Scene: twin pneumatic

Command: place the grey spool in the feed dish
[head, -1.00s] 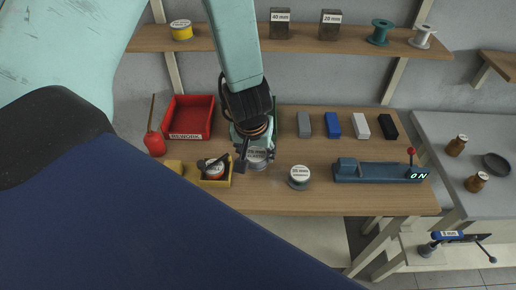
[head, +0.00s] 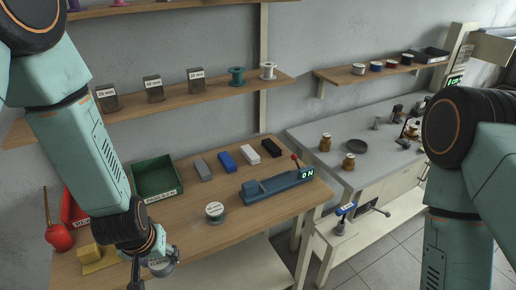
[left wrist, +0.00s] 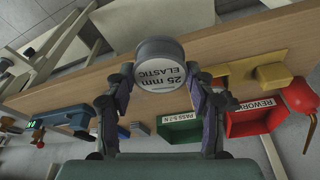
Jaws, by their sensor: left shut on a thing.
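The grey spool (head: 163,262), a round grey-white reel, is in my left gripper (head: 152,266) at the bottom left of the head view. In the left wrist view the spool (left wrist: 160,63) is clamped between both fingers (left wrist: 159,82), its label reading "25 mm ELASTIC". The fingers hide its sides. It is in front of the bench. A shallow dark round dish (head: 357,146), which looks like the feed dish, lies on the grey counter at the right, far from the spool, and looks empty. My right arm shows at the right edge, its gripper out of view.
Another labelled spool (head: 214,211) stands on the wooden bench (head: 185,225). Behind it are a blue-grey device (head: 272,187) with a red-knobbed lever and a green bin (head: 156,177). A blue-topped fixture (head: 345,211) stands on a lower shelf.

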